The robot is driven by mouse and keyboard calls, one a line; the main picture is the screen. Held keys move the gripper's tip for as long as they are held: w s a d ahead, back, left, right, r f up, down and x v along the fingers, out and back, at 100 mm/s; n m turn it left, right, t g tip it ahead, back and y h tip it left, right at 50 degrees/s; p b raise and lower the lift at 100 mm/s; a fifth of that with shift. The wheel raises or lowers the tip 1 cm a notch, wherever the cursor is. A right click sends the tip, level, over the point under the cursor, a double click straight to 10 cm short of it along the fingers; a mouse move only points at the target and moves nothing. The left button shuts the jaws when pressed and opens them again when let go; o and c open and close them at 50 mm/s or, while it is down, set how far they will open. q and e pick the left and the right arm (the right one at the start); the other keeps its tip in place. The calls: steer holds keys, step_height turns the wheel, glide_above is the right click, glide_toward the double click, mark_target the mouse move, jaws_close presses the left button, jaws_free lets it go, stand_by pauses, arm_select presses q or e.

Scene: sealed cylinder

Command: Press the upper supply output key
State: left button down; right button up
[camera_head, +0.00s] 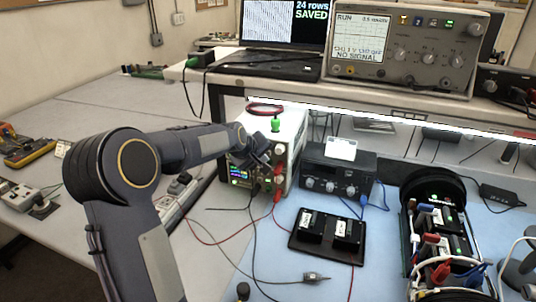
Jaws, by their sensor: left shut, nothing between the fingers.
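The white bench supply (293,122) stands under the shelf near the middle of the view, its front facing me. A small lit display (240,174) shows low on its front, with red terminals (279,180) to the right. My left gripper (264,158) is shut and empty in front of the upper part of the supply's front. It hides part of that panel, and I cannot make out the upper output key. Whether the fingertips touch the panel cannot be told. My right gripper is not in view.
A black tray (326,236) with two small units lies to the right. A dark instrument (337,176) stands beside the supply. The shelf (390,110) overhangs behind, carrying a laptop and oscilloscope.

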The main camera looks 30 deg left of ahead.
arm_select(q)
steer(key=shift+w, duration=0.1)
stand_by(0.5)
steer(key=shift+w+a, duration=0.15)
steer(key=shift+w, duration=0.15)
steer(key=shift+w, duration=0.35)
stand_by(0.6)
steer(key=shift+s, duration=0.75)
steer(key=s, duration=0.1)
steer(key=s+d+b, duration=0.1)
steer(key=s, duration=0.1)
steer(key=s+b, duration=0.1)
steer(key=s, duration=0.1)
steer(key=shift+d, duration=0.25)
